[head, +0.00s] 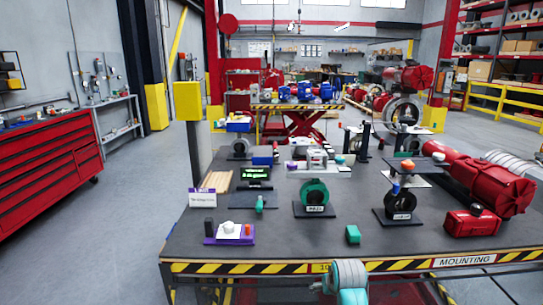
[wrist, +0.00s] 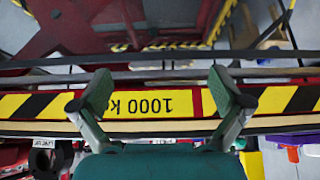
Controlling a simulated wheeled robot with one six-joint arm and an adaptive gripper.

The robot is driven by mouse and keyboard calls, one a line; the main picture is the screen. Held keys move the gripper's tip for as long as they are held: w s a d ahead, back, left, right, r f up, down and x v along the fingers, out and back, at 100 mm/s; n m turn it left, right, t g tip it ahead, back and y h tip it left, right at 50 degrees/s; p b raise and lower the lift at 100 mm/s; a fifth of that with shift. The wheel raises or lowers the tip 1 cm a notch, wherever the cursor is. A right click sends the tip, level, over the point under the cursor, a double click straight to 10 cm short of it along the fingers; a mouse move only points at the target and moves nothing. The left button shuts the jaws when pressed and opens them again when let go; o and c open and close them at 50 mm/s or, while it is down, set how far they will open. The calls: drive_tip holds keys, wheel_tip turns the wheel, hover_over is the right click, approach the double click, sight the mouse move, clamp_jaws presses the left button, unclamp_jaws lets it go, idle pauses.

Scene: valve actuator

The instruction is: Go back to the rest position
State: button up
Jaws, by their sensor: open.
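My gripper (wrist: 162,92) is open and empty in the wrist view, its two green-padded fingers spread wide apart. Behind the fingers is the yellow-and-black striped edge of the worktable (wrist: 160,103), with its "1000 kg" lettering upside down. In the head view a teal and grey part of my arm shows at the bottom centre, in front of the table's (head: 235,267) near edge. The fingers cannot be made out there. A green valve stand (head: 314,193) and a dark valve stand with an orange knob (head: 402,200) stand upright on the table, apart from my arm.
A large red actuator (head: 485,180) lies at the right. A red drawer cabinet (head: 45,165) stands left, with open floor between.

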drive_tip(key=s+f+t, duration=0.2)
drive_tip(key=s+f, duration=0.6)
drive_tip(key=s, duration=0.4)
drive_tip(key=s+f+t, duration=0.1)
drive_tip(key=s+f, duration=0.7)
drive_tip(key=s, duration=0.3)
drive_tip(key=s+r+t, duration=0.1)
drive_tip(key=s+t, duration=0.1)
drive_tip(key=s, duration=1.5)
drive_tip(key=s+r+t, duration=0.3)
drive_tip(key=s+r, duration=1.6)
drive_tip(key=s, duration=0.2)
drive_tip(key=shift+s+r, duration=0.15)
drive_tip(key=shift+r, duration=0.15)
